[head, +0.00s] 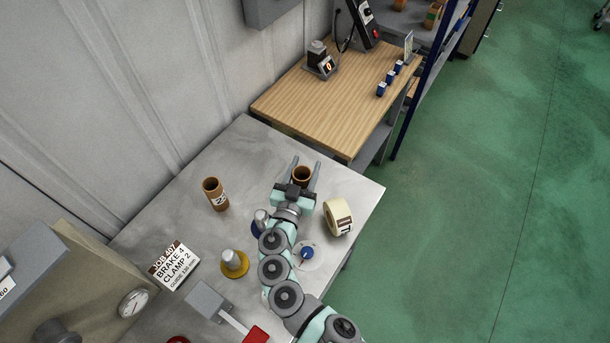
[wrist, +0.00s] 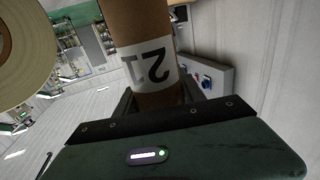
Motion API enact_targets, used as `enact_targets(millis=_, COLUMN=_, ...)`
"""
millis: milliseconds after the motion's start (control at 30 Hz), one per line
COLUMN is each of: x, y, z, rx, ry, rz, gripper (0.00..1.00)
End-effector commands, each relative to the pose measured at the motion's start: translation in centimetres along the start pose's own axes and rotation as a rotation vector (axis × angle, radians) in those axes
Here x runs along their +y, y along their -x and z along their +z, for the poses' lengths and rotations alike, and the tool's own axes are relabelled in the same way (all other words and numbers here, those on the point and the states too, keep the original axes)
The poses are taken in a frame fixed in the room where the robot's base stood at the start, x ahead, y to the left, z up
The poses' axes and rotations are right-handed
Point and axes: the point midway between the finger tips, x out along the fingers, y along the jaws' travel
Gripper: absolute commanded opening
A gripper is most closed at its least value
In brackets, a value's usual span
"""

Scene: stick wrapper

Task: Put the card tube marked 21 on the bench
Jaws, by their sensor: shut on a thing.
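My gripper (head: 305,163) is over the far part of the grey table (head: 350,190), its fingers on either side of a brown card tube (head: 302,176). In the wrist view the tube (wrist: 138,22) stands between the fingers, and its white label reads 21, upside down in that picture. The gripper is shut on this tube. The tube is upright, its open end up in the head view; its lower part is hidden by my gripper, so I cannot tell whether it touches the table. A wood-topped bench (head: 310,105) stands just beyond the grey table.
Another labelled card tube (head: 215,194) stands left of my gripper. A cream tape roll (head: 339,217) lies to the right. A job card (head: 174,265) and a yellow-based part (head: 234,263) are nearer. The bench's near middle is clear; blue items (head: 390,78) and a device (head: 321,66) stand farther back.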

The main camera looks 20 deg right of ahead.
Motion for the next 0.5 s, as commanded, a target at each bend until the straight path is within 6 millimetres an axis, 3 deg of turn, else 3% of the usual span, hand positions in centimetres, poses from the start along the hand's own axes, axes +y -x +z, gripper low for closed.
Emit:
enact_targets(millis=300, x=-0.2, y=0.1, z=3.5, rx=-0.001, ry=0.000, rz=-0.003, gripper=0.06)
enact_targets(millis=500, x=-0.1, y=0.0, z=3.9, rx=0.000, ry=-0.001, rz=-0.003, gripper=0.06)
